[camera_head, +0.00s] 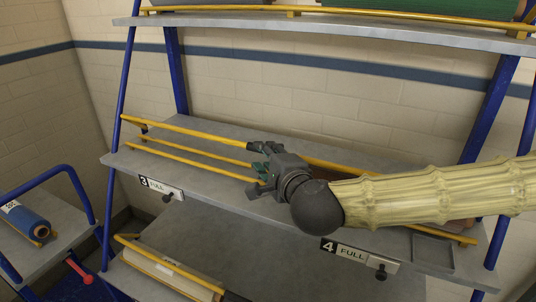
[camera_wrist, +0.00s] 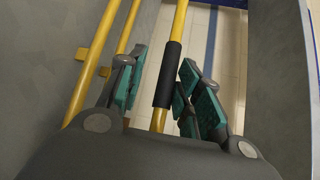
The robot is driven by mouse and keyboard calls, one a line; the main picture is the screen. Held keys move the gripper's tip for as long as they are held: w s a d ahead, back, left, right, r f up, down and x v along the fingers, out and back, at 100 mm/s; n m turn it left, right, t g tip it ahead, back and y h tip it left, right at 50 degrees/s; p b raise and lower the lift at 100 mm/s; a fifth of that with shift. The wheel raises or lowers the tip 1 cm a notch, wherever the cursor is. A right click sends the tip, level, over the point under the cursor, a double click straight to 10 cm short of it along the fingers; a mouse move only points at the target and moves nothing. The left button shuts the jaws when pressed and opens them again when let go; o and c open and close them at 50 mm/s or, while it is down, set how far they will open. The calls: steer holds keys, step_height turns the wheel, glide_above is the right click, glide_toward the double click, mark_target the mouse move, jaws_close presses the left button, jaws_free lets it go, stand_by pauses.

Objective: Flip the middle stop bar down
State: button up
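The stop bar on the middle shelf (camera_head: 360,205) is a yellow rail (camera_head: 200,133) running along the shelf, with thinner yellow rails (camera_head: 190,162) beside it. In the wrist view, a yellow bar with a black grip sleeve (camera_wrist: 168,75) runs between the fingers of my gripper (camera_wrist: 163,68). The sleeve is hidden there.
An upper shelf (camera_head: 220,20) has its own yellow rail. Labels 3 FULL (camera_head: 160,187) and 4 FULL (camera_head: 345,250) with black knobs are on the middle shelf's front edge. A lower shelf (camera_head: 260,260) is below. A blue roll (camera_head: 25,220) rests on a cart at left.

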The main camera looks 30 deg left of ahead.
steer(key=shift+r, duration=0.2)
steer(key=shift+d, duration=0.1)
steer(key=v, duration=1.1)
steer(key=shift+s+d, duration=0.25)
steer(key=shift+s, duration=0.15)
steer(key=shift+f, duration=0.1)
